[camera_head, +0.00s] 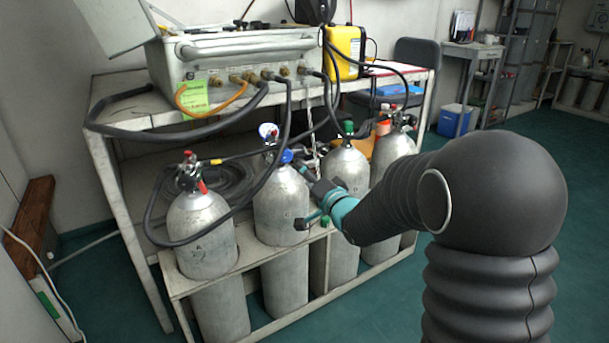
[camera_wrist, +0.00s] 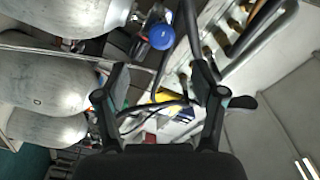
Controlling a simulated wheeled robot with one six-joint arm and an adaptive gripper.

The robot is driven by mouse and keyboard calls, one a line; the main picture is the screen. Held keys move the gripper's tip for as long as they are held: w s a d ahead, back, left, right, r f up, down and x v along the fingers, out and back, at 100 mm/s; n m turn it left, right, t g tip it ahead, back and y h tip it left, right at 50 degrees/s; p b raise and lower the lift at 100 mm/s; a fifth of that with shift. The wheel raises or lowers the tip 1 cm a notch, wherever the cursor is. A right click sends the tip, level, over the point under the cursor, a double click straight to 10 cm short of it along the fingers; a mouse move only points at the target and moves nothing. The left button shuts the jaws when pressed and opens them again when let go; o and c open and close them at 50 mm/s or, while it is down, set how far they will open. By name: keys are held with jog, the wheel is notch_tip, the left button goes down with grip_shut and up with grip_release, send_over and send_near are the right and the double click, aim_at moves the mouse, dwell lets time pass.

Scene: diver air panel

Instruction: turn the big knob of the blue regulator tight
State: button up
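The blue regulator's big round knob (camera_head: 287,156) sits at the top of the second grey cylinder from the left in the head view. In the wrist view the knob (camera_wrist: 160,36) is above the gap between my fingertips, clear of both fingers. My gripper (camera_head: 300,196) is in front of that cylinder, to the right of and below the knob. In the wrist view my gripper (camera_wrist: 160,75) has its two fingers spread wide with nothing between them. Part of the regulator body is hidden behind the knob and hoses.
Grey cylinders (camera_head: 202,235) stand in a row in a rack (camera_head: 175,284) under the bench (camera_head: 110,130). Black hoses (camera_head: 273,185) hang around the valves. A panel case (camera_head: 240,55) and a yellow box (camera_head: 345,50) are on the bench. Open floor (camera_head: 500,140) lies at right.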

aim_at(287, 157)
jog(key=w+a+n+b, duration=0.2)
jog(key=w+n+b, duration=0.1)
jog(key=w+a+n+h+b, duration=0.1)
jog(key=w+n+b, duration=0.2)
jog(key=n, duration=0.1)
jog(key=w+a+n+h+b, duration=0.1)
jog(key=w+a+n+b, duration=0.1)
jog(key=w+n+b, duration=0.1)
jog(key=shift+w+a+r+t, duration=0.1)
jog(key=shift+a+r+t, duration=0.15)
jog(key=shift+a+t, duration=0.15)
dwell(0.5)
jog(key=c, duration=1.1)
